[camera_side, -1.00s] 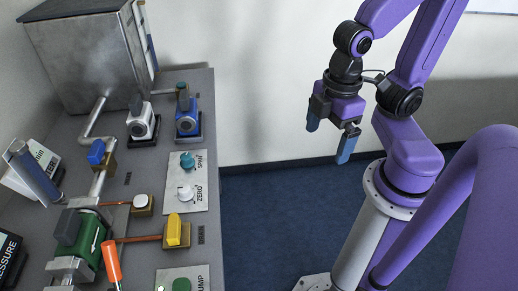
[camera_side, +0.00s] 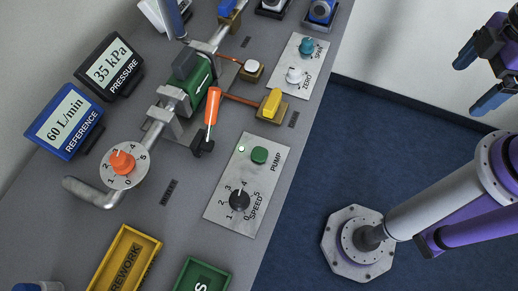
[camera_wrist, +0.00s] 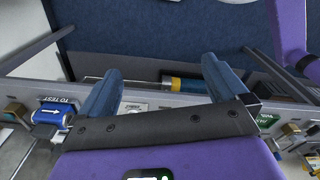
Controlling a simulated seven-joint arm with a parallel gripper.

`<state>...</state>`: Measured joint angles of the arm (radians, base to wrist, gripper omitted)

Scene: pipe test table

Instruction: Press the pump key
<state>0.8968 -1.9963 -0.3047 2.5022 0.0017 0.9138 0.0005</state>
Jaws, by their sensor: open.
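The pump key is a round green button (camera_side: 259,155) on a pale plate marked PUMP and SPEED (camera_side: 226,205), near the right edge of the grey table. A small lamp (camera_side: 241,148) beside it glows pale green. A black speed knob (camera_side: 239,200) is on the same plate. My gripper (camera_side: 480,80) is at the upper right of the side view, off the table's right side and well apart from the key. Its blue fingers are spread with nothing between them. They also show open in the wrist view (camera_wrist: 160,68), where I cannot make out the pump key.
A yellow-handled valve (camera_side: 271,102), an orange lever (camera_side: 212,105) and a plate with teal and white knobs (camera_side: 299,62) lie above the key. An orange dial (camera_side: 122,162), a yellow tray (camera_side: 125,260) and a green tray (camera_side: 204,277) are left and below. Blue floor (camera_side: 340,130) separates table and arm.

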